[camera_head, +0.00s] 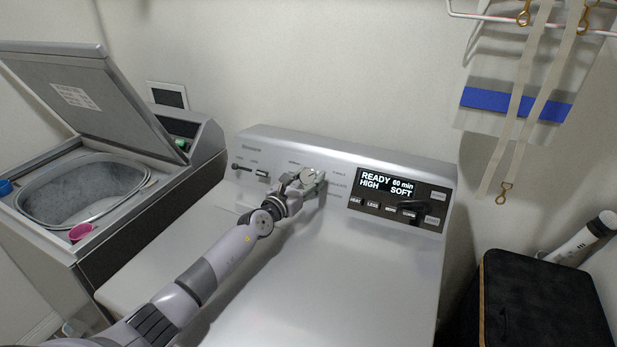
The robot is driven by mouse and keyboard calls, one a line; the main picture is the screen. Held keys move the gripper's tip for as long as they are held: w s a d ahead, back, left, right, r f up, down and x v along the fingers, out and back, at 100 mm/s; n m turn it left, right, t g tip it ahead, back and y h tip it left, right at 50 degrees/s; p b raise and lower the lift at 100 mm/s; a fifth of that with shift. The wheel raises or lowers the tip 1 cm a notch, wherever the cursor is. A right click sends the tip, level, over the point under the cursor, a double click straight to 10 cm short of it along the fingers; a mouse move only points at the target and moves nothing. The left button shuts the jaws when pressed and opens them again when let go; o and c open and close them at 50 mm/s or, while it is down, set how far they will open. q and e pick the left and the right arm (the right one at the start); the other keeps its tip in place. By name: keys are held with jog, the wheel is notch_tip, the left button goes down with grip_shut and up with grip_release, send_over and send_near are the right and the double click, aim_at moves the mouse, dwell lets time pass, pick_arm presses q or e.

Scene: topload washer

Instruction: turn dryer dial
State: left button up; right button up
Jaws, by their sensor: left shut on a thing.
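The dryer (340,255) stands in the middle of the head view, with a silver panel across its back. Its round dial (309,177) is on the panel, left of the display, and is partly covered by my gripper. My left gripper (306,184) is at the dial and shut on it; the fingertips are small in view. My left arm reaches in from the lower left across the dryer top. The display (388,184) reads READY, 60 min, HIGH, SOFT. My right gripper is not in view.
A topload washer (118,225) with its lid (85,95) raised stands at the left. Small switches (250,171) sit on the panel's left part. A black box (540,300) stands at the right, and straps (530,90) hang from a rack above. The dryer top is otherwise clear.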

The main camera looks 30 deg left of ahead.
pick_arm(q)
jog(key=o, duration=1.2)
jog(key=shift+s+d, duration=0.1)
jog(key=shift+s, duration=0.35)
jog(key=s, duration=0.3)
jog(key=s+a, duration=0.1)
jog(key=s, duration=0.7)
jog(key=shift+a, duration=0.25)
